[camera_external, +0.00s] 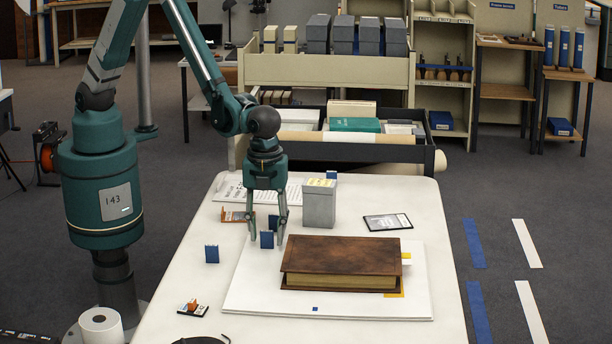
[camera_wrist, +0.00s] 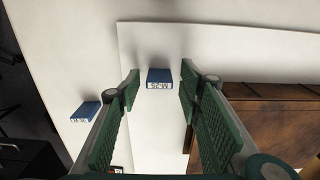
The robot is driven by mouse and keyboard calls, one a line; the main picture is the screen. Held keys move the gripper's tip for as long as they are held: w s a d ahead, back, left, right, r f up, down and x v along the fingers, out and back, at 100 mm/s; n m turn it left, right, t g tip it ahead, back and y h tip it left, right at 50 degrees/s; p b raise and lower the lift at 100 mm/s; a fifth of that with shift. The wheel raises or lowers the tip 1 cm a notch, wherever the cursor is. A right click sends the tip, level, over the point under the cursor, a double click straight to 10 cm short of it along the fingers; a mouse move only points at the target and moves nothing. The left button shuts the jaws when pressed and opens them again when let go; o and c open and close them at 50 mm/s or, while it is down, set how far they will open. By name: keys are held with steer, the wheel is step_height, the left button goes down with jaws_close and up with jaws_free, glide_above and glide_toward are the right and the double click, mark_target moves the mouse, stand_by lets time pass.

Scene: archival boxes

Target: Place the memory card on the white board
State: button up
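The white board (camera_external: 240,290) lies on the table, with a thick brown book on it. My gripper (camera_external: 268,232) points down over the board's back left corner, its fingers apart. A blue upright card-like piece (camera_external: 267,241) stands on the board by the fingertips. In the wrist view a blue piece marked M-25 (camera_wrist: 160,77) shows between the open fingertips (camera_wrist: 160,80), with no visible contact. Another blue piece (camera_external: 212,254) stands left of the board, also in the wrist view (camera_wrist: 85,111). I cannot tell which small piece is the memory card.
The brown book (camera_external: 342,262) fills much of the board. A grey box (camera_external: 319,204) stands behind the board, right of my gripper. A dark-edged card (camera_external: 388,222) lies behind the book. A small dark and orange item (camera_external: 193,308) lies at the table's front left.

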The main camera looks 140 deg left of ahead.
step_height(320, 180, up, 12)
steer(key=p, duration=0.1)
steer(key=shift+f+p, duration=0.25)
steer(key=shift+p, duration=0.05)
stand_by(0.9)
step_height(320, 180, up, 12)
steer(key=n+t, duration=0.2)
glide_above(264, 231)
steer(key=s+d, duration=0.5)
steer(key=s, duration=0.2)
steer(key=s+d+r+n+t, duration=0.1)
steer(key=s+d+r+n, duration=0.1)
steer(key=s+d+r, duration=0.35)
steer(key=s+d+r+n+t, duration=0.1)
steer(key=s+d+n+t, duration=0.1)
steer(key=s, duration=0.7)
steer(key=s+d+r+n+t, duration=0.2)
steer(key=s+d+n, duration=0.1)
steer(key=s, duration=0.7)
steer(key=shift+s+r, duration=0.25)
steer(key=shift+s, duration=0.05)
